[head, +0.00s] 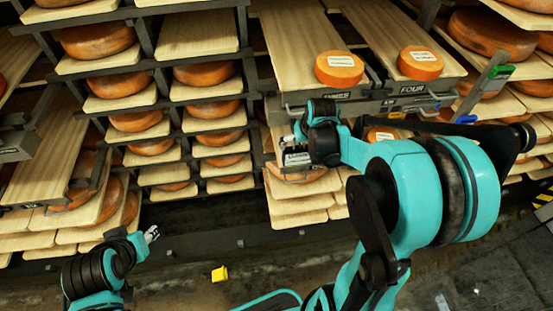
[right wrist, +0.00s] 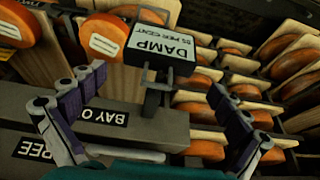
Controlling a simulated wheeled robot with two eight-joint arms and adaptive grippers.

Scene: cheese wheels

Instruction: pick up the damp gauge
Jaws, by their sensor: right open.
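The damp gauge (right wrist: 160,55) is a small dark box with a white label reading "DAMP 85 PER CENT", upside down in the right wrist view. A dark bracket joins it to the grey shelf front. My right gripper (right wrist: 158,80) is open, its fingers spread either side of the gauge and not seen to touch it. In the head view my right gripper (head: 296,138) is at the shelf front, left of the "THREE" plate. A small pale label (head: 297,158) shows beside it; I cannot tell if it is the gauge's. My left gripper (head: 151,234) is low at left, its jaws unclear.
Two orange cheese wheels (head: 340,68) (head: 420,63) with white labels lie on boards above the shelf front (head: 370,103). Racks of cheeses (head: 213,107) stand behind. A green tag (head: 499,71) is at right. A yellow object (head: 219,273) lies on the floor.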

